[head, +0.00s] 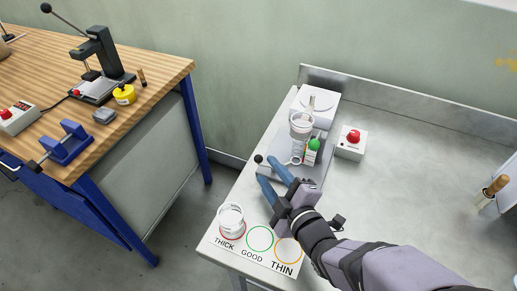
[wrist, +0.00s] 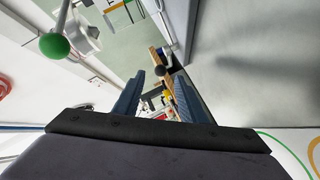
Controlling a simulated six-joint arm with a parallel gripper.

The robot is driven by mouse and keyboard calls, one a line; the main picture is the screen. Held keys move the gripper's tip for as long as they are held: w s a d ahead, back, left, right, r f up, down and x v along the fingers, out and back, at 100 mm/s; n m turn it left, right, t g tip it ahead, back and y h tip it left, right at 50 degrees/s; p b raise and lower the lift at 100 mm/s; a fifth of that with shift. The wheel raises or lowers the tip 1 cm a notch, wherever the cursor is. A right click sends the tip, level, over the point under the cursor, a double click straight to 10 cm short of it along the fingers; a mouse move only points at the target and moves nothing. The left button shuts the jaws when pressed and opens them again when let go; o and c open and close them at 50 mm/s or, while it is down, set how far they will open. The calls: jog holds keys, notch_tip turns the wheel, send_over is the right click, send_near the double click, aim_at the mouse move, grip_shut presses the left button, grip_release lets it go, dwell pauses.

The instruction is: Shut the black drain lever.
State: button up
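The black drain lever shows as a small black ball knob (head: 258,158) at the left edge of the nozzle stand, by the bench's left edge. In the wrist view the black knob (wrist: 160,71) appears between the fingertips, seemingly a little beyond them. I cannot tell the lever's exact angle; its rod is mostly unclear. My gripper (head: 266,171) is open and empty, its two blue fingers pointing toward the knob. It also shows open in the wrist view (wrist: 159,80). No contact with the knob is visible.
A red-button box (head: 350,143) stands further right. A white cup (head: 231,220) stands on the THICK circle. The bench's right side is mostly clear.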

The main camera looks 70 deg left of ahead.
aim_at(261, 161)
jog(key=shift+a+f, duration=0.2)
jog(key=shift+a, duration=0.1)
jog(key=shift+x, duration=3.35)
jog(key=shift+r+b, duration=0.15)
jog(key=shift+b, duration=0.15)
jog(key=c, duration=0.9)
